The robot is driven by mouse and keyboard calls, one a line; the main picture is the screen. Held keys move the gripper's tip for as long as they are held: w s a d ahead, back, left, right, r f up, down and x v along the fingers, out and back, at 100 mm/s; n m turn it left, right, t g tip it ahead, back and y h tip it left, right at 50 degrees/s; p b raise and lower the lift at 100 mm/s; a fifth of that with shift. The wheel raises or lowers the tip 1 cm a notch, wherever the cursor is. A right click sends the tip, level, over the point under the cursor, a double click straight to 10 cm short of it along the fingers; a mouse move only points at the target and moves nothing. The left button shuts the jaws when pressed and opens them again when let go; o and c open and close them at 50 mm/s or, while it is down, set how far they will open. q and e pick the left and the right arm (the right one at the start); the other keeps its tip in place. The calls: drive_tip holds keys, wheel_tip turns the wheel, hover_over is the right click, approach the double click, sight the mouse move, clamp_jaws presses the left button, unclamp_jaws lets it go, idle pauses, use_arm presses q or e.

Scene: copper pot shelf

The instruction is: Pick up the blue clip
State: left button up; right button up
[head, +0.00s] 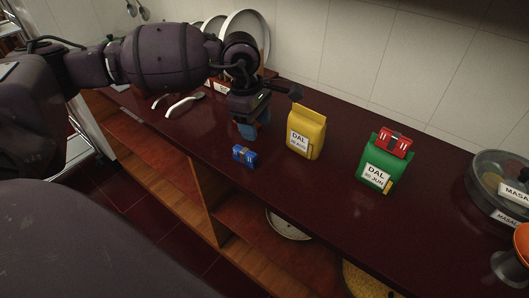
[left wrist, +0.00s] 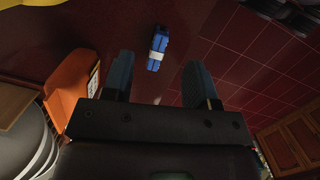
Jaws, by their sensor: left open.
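The blue clip (head: 244,155) lies on the dark red counter (head: 290,190), near its front edge and left of a yellow DAL bag (head: 307,133). It has a white marking. In the left wrist view the blue clip (left wrist: 158,48) shows beyond the fingertips, about midway between them. My left gripper (head: 248,128) hangs just behind and above the clip, pointing down. Its blue-tipped fingers are apart in the left wrist view (left wrist: 158,75), with nothing between them. My right gripper is in neither view.
A green DAL bag (head: 381,160) with a red clip (head: 395,144) on top stands to the right. Lidded containers (head: 500,185) are at the far right. Spoons (head: 185,103) and plates are behind my left arm. An orange labelled item (left wrist: 72,88) shows beside the gripper.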

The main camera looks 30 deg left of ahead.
use_arm(q)
drive_tip(key=a+y, duration=0.2)
drive_tip(key=m, duration=0.1)
hover_over(249, 152)
drive_tip(key=s, duration=0.1)
drive_tip(key=shift+g, duration=0.3)
wheel_tip(249, 152, down, 5)
drive_tip(key=shift+f, duration=0.1)
drive_tip(key=shift+w+f+b, duration=0.25)
drive_tip(key=shift+f+b, duration=0.05)
drive_tip(key=shift+f, duration=1.2)
drive_tip(key=shift+w+f+b, duration=0.2)
drive_tip(key=shift+f+b, duration=0.05)
drive_tip(key=shift+f, duration=1.2)
drive_tip(key=shift+r, duration=0.1)
drive_tip(key=c, duration=1)
